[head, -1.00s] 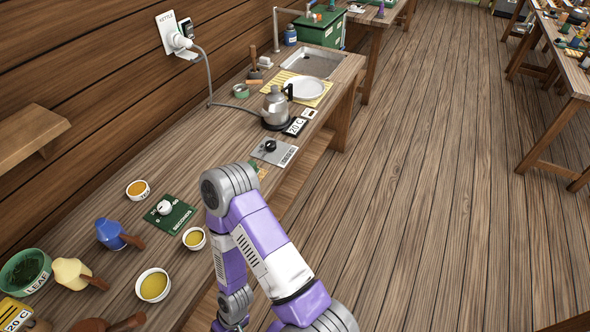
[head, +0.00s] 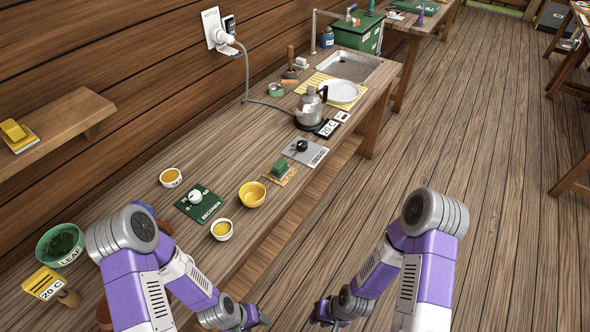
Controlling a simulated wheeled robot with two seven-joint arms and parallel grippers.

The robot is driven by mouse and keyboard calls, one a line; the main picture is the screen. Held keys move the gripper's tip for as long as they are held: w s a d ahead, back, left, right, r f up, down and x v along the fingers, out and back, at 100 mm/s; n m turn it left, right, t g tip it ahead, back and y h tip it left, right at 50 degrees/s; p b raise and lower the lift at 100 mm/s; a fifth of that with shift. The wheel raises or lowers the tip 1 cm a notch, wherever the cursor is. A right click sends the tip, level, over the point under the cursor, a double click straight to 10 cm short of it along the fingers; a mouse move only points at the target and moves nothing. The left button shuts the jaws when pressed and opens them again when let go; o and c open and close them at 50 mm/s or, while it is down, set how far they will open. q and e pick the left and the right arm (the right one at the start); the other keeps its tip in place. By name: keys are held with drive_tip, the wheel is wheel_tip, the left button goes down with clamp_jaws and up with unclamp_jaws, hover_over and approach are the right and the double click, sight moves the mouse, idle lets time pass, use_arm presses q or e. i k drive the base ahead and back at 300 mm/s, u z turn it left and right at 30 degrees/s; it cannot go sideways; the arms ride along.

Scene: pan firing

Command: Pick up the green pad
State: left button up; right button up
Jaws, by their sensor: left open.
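The green pad (head: 280,168) is a small green block lying on a tan square mat (head: 285,176) near the front edge of the workbench, right of a yellow bowl. My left gripper (head: 256,318) is low at the bottom of the head view, in front of the bench, apart from the pad and open. My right gripper (head: 321,313) is also low, to the right of the left one and apart from the pad. Its fingers are too small and dark to tell whether they are open.
The yellow bowl (head: 251,194), a green dial board (head: 201,203) and small cups stand left of the pad. A grey control plate (head: 304,152) and kettle (head: 310,108) stand beyond it. A wall shelf (head: 60,130) holds a yellow block.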

sight(280, 168)
drive_tip(key=z, duration=1.6)
drive_tip(key=i, duration=1.75)
drive_tip(key=u, duration=0.6)
